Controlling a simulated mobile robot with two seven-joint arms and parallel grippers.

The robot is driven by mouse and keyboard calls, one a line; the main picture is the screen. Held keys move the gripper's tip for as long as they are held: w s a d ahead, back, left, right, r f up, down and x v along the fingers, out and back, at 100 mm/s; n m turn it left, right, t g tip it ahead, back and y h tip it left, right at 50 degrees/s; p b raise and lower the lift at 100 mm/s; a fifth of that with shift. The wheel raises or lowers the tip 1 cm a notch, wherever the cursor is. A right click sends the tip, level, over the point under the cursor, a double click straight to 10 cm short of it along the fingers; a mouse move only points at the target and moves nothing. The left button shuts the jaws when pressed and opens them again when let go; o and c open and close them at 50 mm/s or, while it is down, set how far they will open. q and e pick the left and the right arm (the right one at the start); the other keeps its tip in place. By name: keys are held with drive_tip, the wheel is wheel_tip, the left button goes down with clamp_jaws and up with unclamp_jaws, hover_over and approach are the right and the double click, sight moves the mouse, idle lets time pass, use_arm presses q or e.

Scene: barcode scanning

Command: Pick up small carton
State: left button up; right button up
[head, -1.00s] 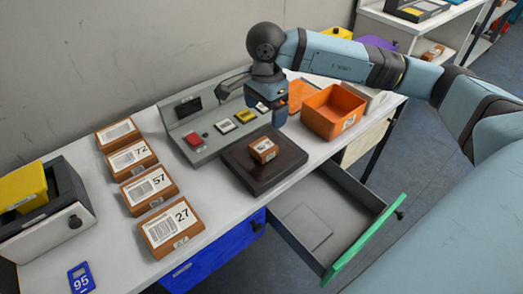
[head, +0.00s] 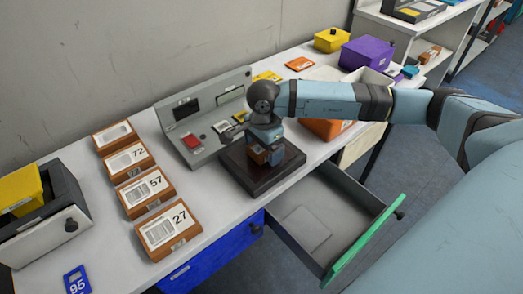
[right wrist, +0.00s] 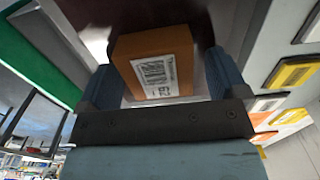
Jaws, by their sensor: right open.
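The small carton (head: 259,153) is an orange-brown box with a white barcode label. It sits on the dark square pad (head: 287,172) on the table, partly hidden by my right gripper (head: 264,147). In the right wrist view the carton (right wrist: 158,62) lies between the two blue fingers of the right gripper (right wrist: 160,85). The fingers stand to either side of it, with a gap visible at least on the right. The right gripper is open and points down over the carton. My left gripper is not in view.
An orange bin (head: 327,129) is partly behind my right arm. An open drawer (head: 310,222) with a green front juts out below. Several numbered cartons, including one marked 27 (head: 168,230), line the table's left part.

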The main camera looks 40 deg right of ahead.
drive_tip(key=shift+c, duration=0.4)
drive_tip(key=c, duration=1)
drive_tip(key=shift+r, duration=0.1)
